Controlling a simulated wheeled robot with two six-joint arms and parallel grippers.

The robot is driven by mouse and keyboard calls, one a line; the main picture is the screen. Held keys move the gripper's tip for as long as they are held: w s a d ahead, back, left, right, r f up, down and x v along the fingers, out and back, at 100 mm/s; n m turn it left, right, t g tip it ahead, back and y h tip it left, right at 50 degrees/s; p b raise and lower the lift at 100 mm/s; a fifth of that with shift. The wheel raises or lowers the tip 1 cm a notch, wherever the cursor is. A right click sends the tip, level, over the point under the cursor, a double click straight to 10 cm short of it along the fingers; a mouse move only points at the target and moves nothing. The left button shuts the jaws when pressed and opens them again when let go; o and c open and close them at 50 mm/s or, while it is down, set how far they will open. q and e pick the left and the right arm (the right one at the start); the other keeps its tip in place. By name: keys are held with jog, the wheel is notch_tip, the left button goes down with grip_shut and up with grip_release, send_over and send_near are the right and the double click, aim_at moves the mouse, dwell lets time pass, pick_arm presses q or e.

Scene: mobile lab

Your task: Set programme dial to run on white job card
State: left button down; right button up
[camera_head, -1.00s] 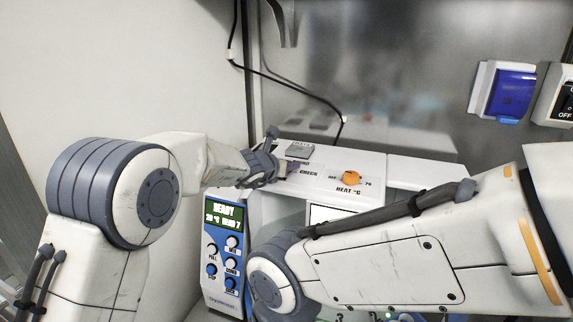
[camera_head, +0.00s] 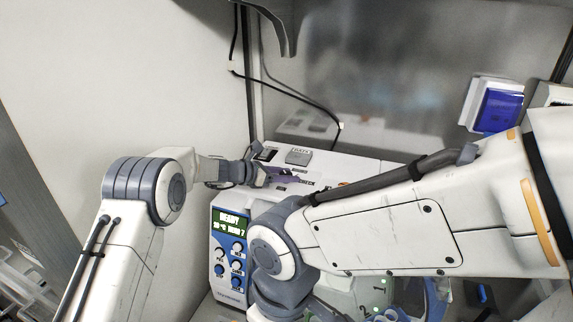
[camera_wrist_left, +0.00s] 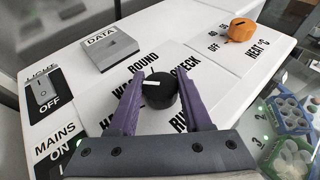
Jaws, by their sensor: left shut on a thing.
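The programme dial (camera_wrist_left: 161,89) is a black knob with a white pointer mark on a white panel. In the left wrist view, the mark points left. Labels around it include ROUND and CHECK; others are partly covered by my fingers. My left gripper (camera_wrist_left: 158,100) has purple fingers on both sides of the dial and is shut on it. In the head view, my left gripper (camera_head: 281,176) is at the panel top, hiding the dial. The right arm crosses the head view, its gripper out of sight. I cannot make out a white job card.
Beside the dial are a grey DATA box (camera_wrist_left: 108,47), an orange HEAT knob (camera_wrist_left: 241,29) and a LIGHT switch (camera_wrist_left: 43,90) reading OFF. A blue unit (camera_head: 230,255) has a lit READY display. A tube rack (camera_wrist_left: 290,110) lies below the panel's right edge.

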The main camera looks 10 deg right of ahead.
pick_arm(q)
jog(key=shift+m+g+h, duration=0.3)
jog(key=shift+m+g, duration=0.8)
jog(key=shift+g, duration=0.2)
jog(key=shift+r+m+g, duration=0.2)
jog(key=shift+m+g, duration=0.7)
jog(key=shift+g, duration=0.1)
jog(key=shift+c, duration=1.7)
grip_release()
jog(key=shift+f, duration=0.1)
